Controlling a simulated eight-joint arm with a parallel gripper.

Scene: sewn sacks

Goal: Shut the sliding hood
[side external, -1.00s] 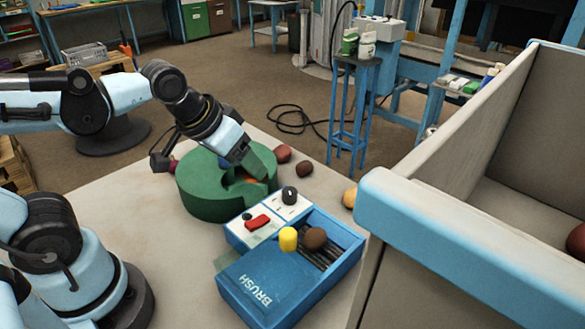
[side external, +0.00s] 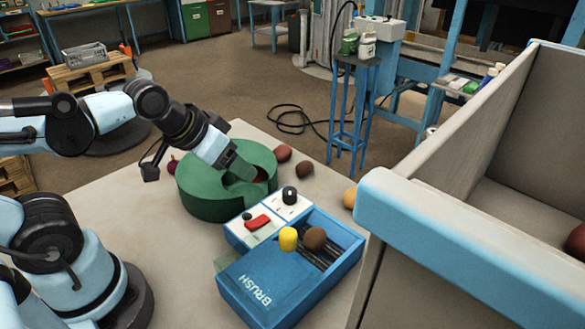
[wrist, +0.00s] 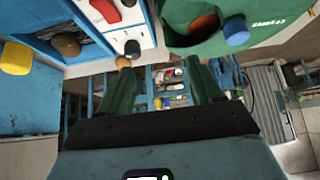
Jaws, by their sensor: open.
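The blue box has a hood marked BRUSH (side external: 262,285) over its near left part. A yellow knob (side external: 288,239) stands at the hood's edge; it also shows at the left of the wrist view (wrist: 16,57). The right part of the box is open, showing dark bristles or slats (side external: 325,252). A brown round thing (side external: 314,238) sits at the opening beside the knob. My gripper (side external: 240,172) is over the green drum, behind and left of the box and apart from the knob. In the wrist view its green fingers (wrist: 160,78) are spread with nothing between them.
The green drum (side external: 205,205) has an open top with a reddish thing inside. A white panel with a red switch (side external: 258,222) and black knob (side external: 289,195) adjoins the box. Loose brown produce (side external: 304,169) lies behind. A tall grey bin (side external: 440,235) stands at the right.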

